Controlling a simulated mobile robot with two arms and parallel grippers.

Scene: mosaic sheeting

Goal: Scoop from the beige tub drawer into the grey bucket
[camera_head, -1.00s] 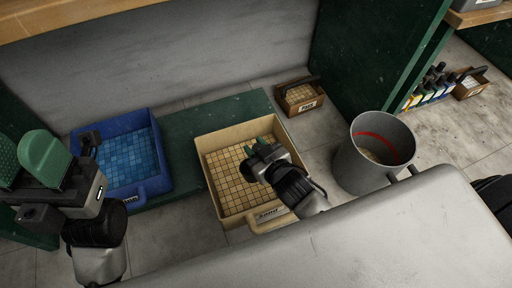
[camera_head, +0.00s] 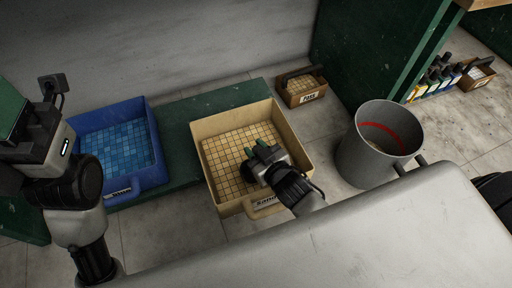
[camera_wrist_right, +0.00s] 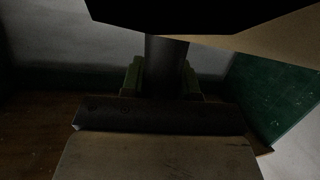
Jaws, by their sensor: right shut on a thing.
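The beige tub drawer (camera_head: 203,187) holds a layer of small square beige tiles. My right gripper (camera_head: 261,155) is low over the tiles in the drawer's front right part. In the right wrist view its green fingers (camera_wrist_right: 166,82) are shut on a grey upright handle (camera_wrist_right: 166,60), with a dark shape, perhaps the scoop, above. The scoop is not visible in the head view. The grey bucket (camera_head: 353,157) stands upright to the drawer's right, with a red band inside and something pale low in it. My left gripper (camera_head: 12,112) is at the left edge, partly cut off.
A blue drawer (camera_head: 150,177) of blue tiles is left of the beige one. A small wooden box (camera_head: 302,98) with tiles stands behind, towards the green panel (camera_head: 385,45). Several bottles (camera_head: 435,80) and another box (camera_head: 478,79) are at the back right.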

